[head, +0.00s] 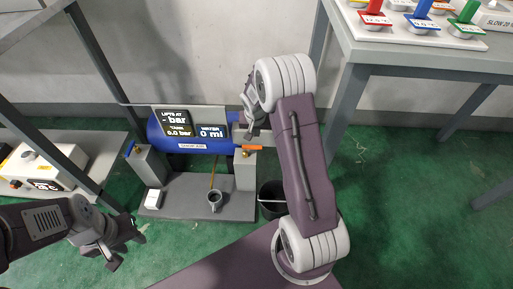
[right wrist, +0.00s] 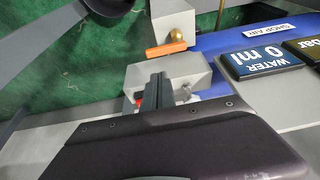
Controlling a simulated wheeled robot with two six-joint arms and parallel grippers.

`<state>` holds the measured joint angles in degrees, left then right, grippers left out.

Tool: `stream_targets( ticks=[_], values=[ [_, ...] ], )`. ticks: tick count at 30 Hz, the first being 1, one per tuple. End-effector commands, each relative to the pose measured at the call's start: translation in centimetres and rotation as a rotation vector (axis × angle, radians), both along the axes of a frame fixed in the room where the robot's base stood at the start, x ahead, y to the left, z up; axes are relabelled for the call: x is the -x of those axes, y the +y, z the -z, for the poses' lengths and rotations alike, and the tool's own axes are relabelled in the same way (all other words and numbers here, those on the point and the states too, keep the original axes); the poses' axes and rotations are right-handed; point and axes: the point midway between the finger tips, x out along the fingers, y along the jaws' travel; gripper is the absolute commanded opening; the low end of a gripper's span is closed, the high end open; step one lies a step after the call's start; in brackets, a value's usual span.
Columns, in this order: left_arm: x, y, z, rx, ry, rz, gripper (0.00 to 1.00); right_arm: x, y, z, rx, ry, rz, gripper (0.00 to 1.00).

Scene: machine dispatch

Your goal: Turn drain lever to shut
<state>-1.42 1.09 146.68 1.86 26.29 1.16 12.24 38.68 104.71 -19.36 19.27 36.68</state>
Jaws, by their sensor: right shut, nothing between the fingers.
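An orange lever (head: 252,148) lies level at the right end of the blue tank (head: 190,140); I take it as the drain lever, though I read no label on it. In the right wrist view the orange lever (right wrist: 166,48) lies beyond my fingertips, with a gap. My left gripper (head: 128,252) is open and empty at the lower left, far from the lever.
Displays (head: 212,132) on the tank read water 0 ml and tank 0.0 bar. A blue lever (head: 130,147) is at the left post. A bench (head: 430,55) stands at right.

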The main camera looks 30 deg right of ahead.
Motion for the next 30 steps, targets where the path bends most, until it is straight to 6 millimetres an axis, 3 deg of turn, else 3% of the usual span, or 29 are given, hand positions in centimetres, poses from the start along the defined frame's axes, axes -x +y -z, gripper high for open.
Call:
stream_targets(
  ticks=[4,16,21,30],
  values=[
    [0.0,0.0,0.6,0.0,-0.001,0.0,0.36,-0.2,-0.2,1.2,-0.001,0.003,0.0,0.0],
    [0.0,0.0,4.5,0.0,0.0,0.0,0.36,-2.3,-1.4,8.2,-0.001,0.002,-0.001,0.0],
    [0.0,0.0,5.0,0.0,0.0,0.0,0.36,-2.7,-1.6,9.2,0.0,0.001,-0.001,0.0],
    [0.0,0.0,4.9,0.0,0.0,0.0,0.36,-2.8,-1.7,9.2,0.0,0.001,-0.001,0.0]
  ],
)
